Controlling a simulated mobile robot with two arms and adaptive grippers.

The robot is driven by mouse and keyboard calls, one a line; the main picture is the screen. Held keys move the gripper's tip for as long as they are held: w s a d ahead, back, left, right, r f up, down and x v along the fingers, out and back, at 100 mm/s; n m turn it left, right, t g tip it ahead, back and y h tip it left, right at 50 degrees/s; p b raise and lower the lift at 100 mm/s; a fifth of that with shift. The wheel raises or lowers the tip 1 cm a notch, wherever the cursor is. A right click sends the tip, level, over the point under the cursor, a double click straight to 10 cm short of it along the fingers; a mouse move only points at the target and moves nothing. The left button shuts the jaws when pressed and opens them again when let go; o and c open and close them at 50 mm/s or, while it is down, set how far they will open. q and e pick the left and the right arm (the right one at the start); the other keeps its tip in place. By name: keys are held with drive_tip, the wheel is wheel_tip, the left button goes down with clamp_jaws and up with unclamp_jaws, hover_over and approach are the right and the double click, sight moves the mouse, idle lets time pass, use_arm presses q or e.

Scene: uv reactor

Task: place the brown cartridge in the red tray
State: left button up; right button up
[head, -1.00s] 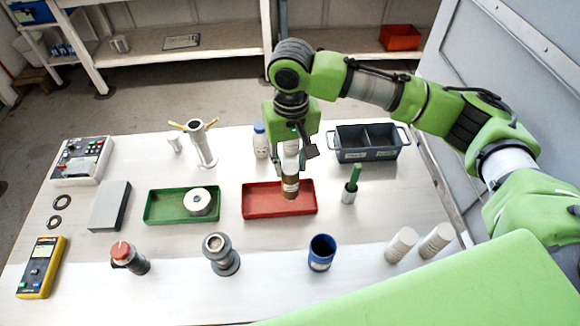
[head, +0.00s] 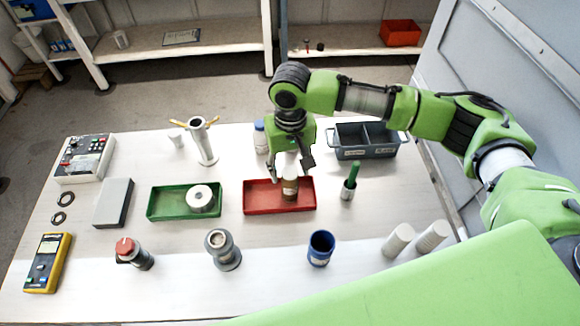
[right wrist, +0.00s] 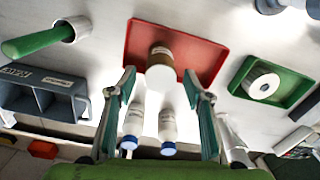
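The brown cartridge (head: 290,188), brown with a white end, stands upright inside the red tray (head: 252,205), right of its middle. It also shows in the right wrist view (right wrist: 161,58) against the red tray floor (right wrist: 200,55). My right gripper (head: 290,170) is above the tray with its fingers spread to either side of the cartridge's top. In the right wrist view the open gripper (right wrist: 160,76) has clear gaps between both fingers and the cartridge. My left gripper is not in view.
A green tray (head: 155,210) with a white ring-shaped part (head: 199,198) lies to the left. A grey divided bin (head: 347,153) and a green-handled tool (head: 351,180) stand to the right. A white bottle (head: 260,138) stands behind; a blue cup (head: 320,249) is in front.

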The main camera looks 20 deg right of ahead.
wheel_tip(320, 180, up, 12)
drive_tip(key=b, duration=0.3)
drive_tip(key=shift+r, duration=0.15)
drive_tip(key=shift+s, duration=0.1)
idle(0.5)
